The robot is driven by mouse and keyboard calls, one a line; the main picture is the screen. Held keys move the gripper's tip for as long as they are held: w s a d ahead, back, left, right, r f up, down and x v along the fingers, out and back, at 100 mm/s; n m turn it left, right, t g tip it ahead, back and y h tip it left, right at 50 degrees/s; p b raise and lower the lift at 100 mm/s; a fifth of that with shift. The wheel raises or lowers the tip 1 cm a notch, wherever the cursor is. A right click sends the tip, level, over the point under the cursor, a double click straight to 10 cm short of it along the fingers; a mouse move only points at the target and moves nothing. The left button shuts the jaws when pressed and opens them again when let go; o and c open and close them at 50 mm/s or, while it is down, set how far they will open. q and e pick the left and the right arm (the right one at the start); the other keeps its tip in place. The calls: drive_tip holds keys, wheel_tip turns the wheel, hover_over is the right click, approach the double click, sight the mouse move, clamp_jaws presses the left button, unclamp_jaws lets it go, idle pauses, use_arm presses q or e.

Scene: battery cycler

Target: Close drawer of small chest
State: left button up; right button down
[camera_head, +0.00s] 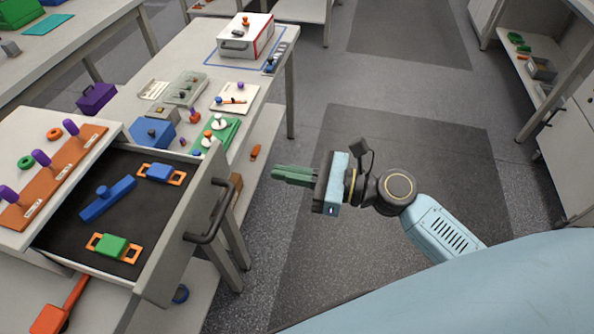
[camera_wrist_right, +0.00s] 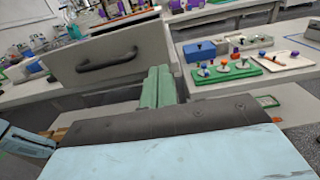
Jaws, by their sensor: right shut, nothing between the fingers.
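The small chest (camera_head: 48,130) stands on the bench at the left, with an orange peg board on its top. Its drawer (camera_head: 185,235) is pulled out, showing a dark inside with a blue part and two orange-handled blocks, one blue and one green. The dark drawer handle (camera_head: 208,215) is on the front panel. The handle also shows in the right wrist view (camera_wrist_right: 108,61). My right gripper (camera_head: 275,173) has green fingers that are shut and empty. It is to the right of the drawer front, apart from it, above the floor. My left gripper is out of view.
An orange-handled tool (camera_head: 62,308) lies at the front left. Floor is free around my right arm.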

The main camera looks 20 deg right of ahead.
sight(224, 161)
drive_tip(key=x, duration=0.8)
drive_tip(key=shift+w+p, duration=0.1)
drive_tip(key=shift+p, duration=0.2)
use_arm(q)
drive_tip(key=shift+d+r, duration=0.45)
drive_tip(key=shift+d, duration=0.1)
use_arm(e)
drive_tip(key=shift+w+a, duration=0.35)
drive_tip(key=shift+a, duration=0.2)
drive_tip(key=shift+w, duration=0.1)
